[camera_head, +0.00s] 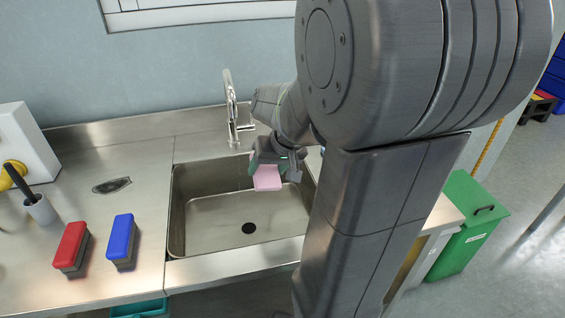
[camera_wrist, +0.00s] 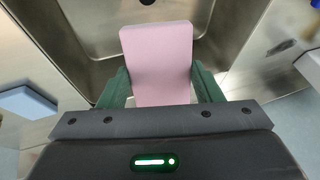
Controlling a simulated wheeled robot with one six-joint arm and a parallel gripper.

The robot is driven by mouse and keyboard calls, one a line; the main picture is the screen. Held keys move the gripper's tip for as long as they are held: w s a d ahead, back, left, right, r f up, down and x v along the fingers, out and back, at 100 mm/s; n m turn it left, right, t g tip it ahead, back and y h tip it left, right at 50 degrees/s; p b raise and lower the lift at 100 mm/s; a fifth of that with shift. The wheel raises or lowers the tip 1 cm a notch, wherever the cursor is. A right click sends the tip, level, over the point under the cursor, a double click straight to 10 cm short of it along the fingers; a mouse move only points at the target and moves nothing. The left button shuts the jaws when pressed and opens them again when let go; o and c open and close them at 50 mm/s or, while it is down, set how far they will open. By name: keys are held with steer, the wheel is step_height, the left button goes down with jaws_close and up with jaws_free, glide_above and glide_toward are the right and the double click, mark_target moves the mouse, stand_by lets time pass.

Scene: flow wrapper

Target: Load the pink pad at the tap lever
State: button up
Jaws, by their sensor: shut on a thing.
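The pink pad (camera_head: 267,178) is held in my gripper (camera_head: 276,170) above the back right part of the sink. In the wrist view the pink pad (camera_wrist: 158,58) stands out between the two green fingers of my gripper (camera_wrist: 160,88), which are shut on its sides. The tap (camera_head: 231,105) rises at the sink's back edge, left of my gripper. Its lever (camera_head: 244,127) shows low on the tap's right side, close to my arm. The pad is apart from the lever in the head view. The tap is not clearly seen in the wrist view.
The steel sink (camera_head: 215,247) is empty, with a dark drain. A red brush (camera_head: 70,244) and a blue brush (camera_head: 121,237) lie on the counter at left, near a grey cup (camera_head: 41,210). A blue pad (camera_wrist: 27,102) shows in the wrist view. A green bin (camera_head: 468,225) stands at right.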

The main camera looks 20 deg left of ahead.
mark_target(273, 176)
steer(key=w+a+f, duration=0.2)
steer(key=w+a, duration=0.1)
steer(key=a, duration=0.5)
steer(key=shift+w+a, duration=0.3)
steer(key=shift+d, duration=0.1)
stand_by(0.5)
steer(key=shift+s+d+b, duration=0.3)
steer(key=shift+s+d, duration=0.2)
steer(key=shift+d, duration=0.7)
steer(key=shift+s+d+b, duration=0.25)
steer(key=shift+s+d, duration=0.3)
steer(key=shift+d, duration=0.65)
steer(key=shift+s+d+b, duration=0.3)
steer(key=shift+s+d, duration=0.2)
steer(key=shift+d, duration=0.7)
steer(key=shift+r, duration=0.1)
steer(key=shift+s+d+r+p, duration=0.4)
steer(key=shift+d+r, duration=0.25)
steer(key=shift+d, duration=0.1)
steer(key=shift+s+d+r+p, duration=0.25)
steer(key=shift+d+r+p, duration=0.15)
steer(key=shift+d+r, duration=0.35)
steer(key=shift+s+d+r+p, duration=0.4)
steer(key=shift+d+r, duration=0.2)
steer(key=shift+d, duration=0.2)
steer(key=shift+d+f, duration=0.1)
